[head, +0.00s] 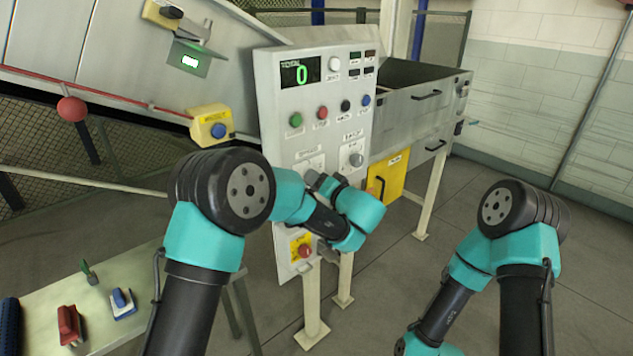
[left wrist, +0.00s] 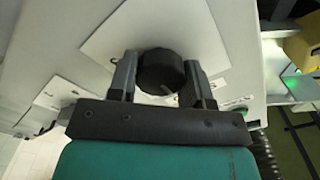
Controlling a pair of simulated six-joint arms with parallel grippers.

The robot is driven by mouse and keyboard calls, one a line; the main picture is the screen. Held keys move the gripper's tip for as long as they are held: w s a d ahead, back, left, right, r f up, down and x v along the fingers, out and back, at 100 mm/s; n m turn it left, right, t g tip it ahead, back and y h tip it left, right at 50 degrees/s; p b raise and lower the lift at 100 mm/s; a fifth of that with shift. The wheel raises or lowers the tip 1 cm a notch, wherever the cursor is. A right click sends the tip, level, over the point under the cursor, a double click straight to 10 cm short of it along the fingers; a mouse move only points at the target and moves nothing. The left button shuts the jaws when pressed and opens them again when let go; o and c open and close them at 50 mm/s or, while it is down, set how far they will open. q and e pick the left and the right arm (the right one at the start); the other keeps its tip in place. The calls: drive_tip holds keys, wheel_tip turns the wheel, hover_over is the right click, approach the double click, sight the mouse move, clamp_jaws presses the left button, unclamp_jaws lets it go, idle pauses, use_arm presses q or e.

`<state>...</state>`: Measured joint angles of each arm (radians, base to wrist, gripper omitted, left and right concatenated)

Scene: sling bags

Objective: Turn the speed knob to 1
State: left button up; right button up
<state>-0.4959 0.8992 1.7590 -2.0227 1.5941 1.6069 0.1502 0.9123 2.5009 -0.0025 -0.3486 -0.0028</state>
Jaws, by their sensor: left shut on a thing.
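A black round knob (left wrist: 162,70) stands on a white label plate (left wrist: 100,42) in the left wrist view. The fingers of my left gripper (left wrist: 162,78) are on either side of it, shut on it. A pale pointer line shows at the knob's lower edge, but its number cannot be read. In the head view my left gripper (head: 314,181) is at the control panel (head: 274,128), and my arm hides this knob. My right arm is at the right; its gripper is out of view.
The panel display (head: 300,72) reads 0. Green (head: 296,120), red (head: 322,113), black and blue buttons sit above the gripper, a grey knob (head: 356,159) right of it, a red stop button (head: 305,250) below. A table (head: 40,315) stands lower left.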

use_arm(q)
drive_tip(key=shift+n, duration=0.3)
drive_tip(key=o, duration=0.9)
drive_tip(key=shift+s, duration=0.1)
drive_tip(key=v, duration=1.2)
drive_tip(key=shift+a, duration=0.1)
